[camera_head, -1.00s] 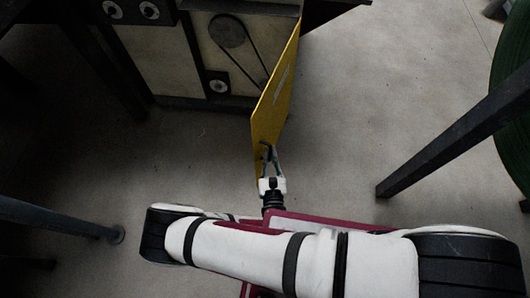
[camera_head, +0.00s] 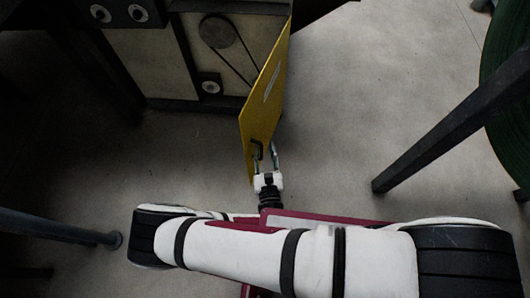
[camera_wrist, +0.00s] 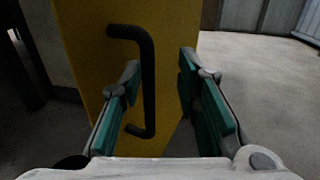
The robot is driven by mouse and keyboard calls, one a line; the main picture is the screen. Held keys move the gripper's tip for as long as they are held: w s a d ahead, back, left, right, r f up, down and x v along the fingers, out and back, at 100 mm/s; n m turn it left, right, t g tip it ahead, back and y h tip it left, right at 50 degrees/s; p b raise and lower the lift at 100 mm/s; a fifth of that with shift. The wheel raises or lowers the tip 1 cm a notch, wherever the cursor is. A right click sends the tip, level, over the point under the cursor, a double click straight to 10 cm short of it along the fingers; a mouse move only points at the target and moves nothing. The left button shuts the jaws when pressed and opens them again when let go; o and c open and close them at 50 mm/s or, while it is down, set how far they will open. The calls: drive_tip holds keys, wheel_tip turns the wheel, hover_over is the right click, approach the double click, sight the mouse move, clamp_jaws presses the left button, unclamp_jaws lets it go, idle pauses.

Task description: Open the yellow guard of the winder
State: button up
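The yellow guard (camera_head: 264,95) stands swung out from the winder (camera_head: 160,60), its panel seen steeply from above in the head view. In the wrist view the guard (camera_wrist: 85,50) fills the left and middle, with its black bar handle (camera_wrist: 149,85) facing me. My gripper (camera_head: 265,150) is at the guard's near end. In the wrist view my gripper (camera_wrist: 160,68) has its two green-padded fingers apart. The handle's upright bar shows between them, nearer the left finger, with clear space to the right finger. Whether the left finger touches the handle I cannot tell.
A belt and pulley (camera_head: 217,31) show on the winder's exposed side. A dark slanted beam (camera_head: 450,125) stands to the right, by a large green roll (camera_head: 510,110). A dark leg (camera_head: 60,228) lies at lower left. Floor right of the guard is clear.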

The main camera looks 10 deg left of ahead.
wheel_tip(320, 180, up, 8)
drive_tip(key=shift+w+r, duration=0.15)
drive_tip(key=shift+w, duration=0.05)
drive_tip(key=shift+g+h, duration=0.6)
drive_tip(key=shift+g, duration=0.3)
drive_tip(key=f, duration=0.1)
drive_tip(key=d+f, duration=0.1)
drive_tip(key=f, duration=0.1)
drive_tip(key=s+f, duration=0.1)
drive_tip(key=shift+d+f, duration=0.15)
drive_tip(key=shift+f, duration=0.2)
drive_tip(key=s+d+p, duration=0.2)
drive_tip(key=s+d, duration=0.1)
drive_tip(key=d, duration=0.4)
drive_tip(key=s+d+p, duration=0.3)
drive_tip(key=d, duration=0.4)
drive_tip(key=shift+d+f, duration=0.3)
drive_tip(key=shift+d, duration=0.1)
